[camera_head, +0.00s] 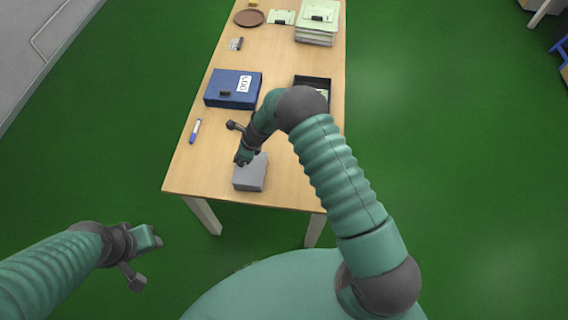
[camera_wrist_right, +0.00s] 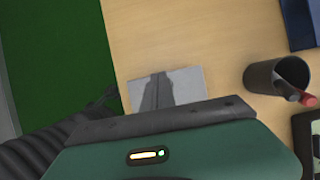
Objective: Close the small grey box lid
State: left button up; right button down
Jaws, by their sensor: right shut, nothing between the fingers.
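The small grey box (camera_head: 252,177) sits near the front edge of the wooden table. Its top looks flat and down, but I cannot tell whether the lid is fully shut. It also shows in the right wrist view (camera_wrist_right: 188,83), partly covered by dark fingers. My right gripper (camera_head: 243,159) points down at the back left part of the box. It is shut and empty, and its fingers (camera_wrist_right: 157,80) lie over the box in the wrist view. Contact with the lid is unclear. My left gripper (camera_head: 155,238) is off the table at the lower left; its jaw opening is unclear.
A blue binder (camera_head: 224,91) lies behind the box, with a blue-and-white marker (camera_head: 195,131) to the left. A dark cup (camera_wrist_right: 262,84) holding a red pen stands right of the box in the wrist view. A black tray (camera_head: 313,80) is partly behind my right arm.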

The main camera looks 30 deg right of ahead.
jog(key=shift+w+a+f+b, duration=0.1)
jog(key=shift+w+f+b, duration=0.05)
jog(key=shift+f+b, duration=0.35)
jog(key=shift+f, duration=0.35)
